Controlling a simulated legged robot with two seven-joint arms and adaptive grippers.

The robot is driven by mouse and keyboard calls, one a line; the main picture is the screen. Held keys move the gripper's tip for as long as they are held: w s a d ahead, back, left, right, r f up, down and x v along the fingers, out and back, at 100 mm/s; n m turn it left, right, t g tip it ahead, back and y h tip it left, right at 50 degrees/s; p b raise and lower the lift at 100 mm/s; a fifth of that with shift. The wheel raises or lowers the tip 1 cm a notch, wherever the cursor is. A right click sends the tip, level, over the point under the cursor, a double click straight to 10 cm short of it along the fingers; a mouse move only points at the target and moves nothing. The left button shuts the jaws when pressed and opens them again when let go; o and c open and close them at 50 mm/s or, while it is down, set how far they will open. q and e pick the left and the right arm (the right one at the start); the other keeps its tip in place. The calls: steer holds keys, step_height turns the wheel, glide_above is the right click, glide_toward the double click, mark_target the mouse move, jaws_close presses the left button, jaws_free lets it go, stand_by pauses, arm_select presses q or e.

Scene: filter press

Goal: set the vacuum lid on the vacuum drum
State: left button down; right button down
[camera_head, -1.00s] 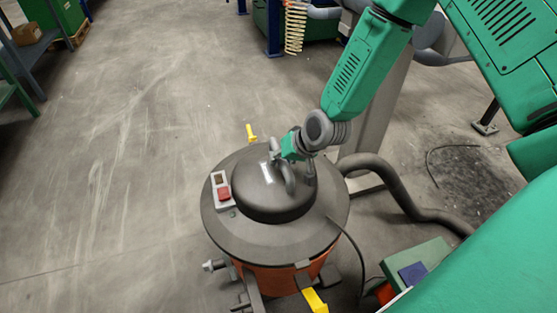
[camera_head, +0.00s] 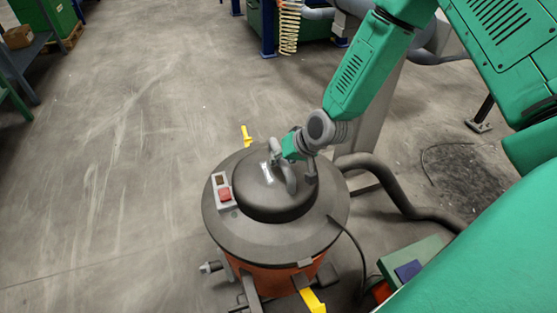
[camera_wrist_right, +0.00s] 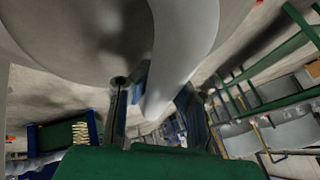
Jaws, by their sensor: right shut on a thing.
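The vacuum lid (camera_head: 255,224) is a dark grey disc with a raised dome, a curved handle and a switch box with a red button. It sits over the top of the orange vacuum drum (camera_head: 272,278) and looks about level; I cannot tell whether the rim is fully seated. My right gripper (camera_head: 277,155) is shut on the lid's handle at the top of the dome. In the right wrist view the pale curved handle (camera_wrist_right: 180,50) passes between the fingers. My left gripper is not in view.
Yellow latches (camera_head: 313,301) show at the drum's front and far side. A thick grey hose (camera_head: 400,206) runs right from the drum. A green box with a blue top (camera_head: 408,270) stands at lower right. The floor to the left is clear.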

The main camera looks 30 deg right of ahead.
mark_target(277, 170)
steer(key=shift+w+a+r, duration=0.1)
steer(key=shift+w+a, duration=0.05)
steer(key=shift+f, duration=0.2)
steer(key=shift+f+b, duration=0.9)
steer(key=shift+f, duration=0.35)
steer(key=c, duration=1.5)
jaws_free()
steer(key=shift+c, duration=0.2)
steer(key=shift+s+f, duration=0.15)
steer(key=shift+s, duration=0.05)
steer(key=shift+v, duration=3.95)
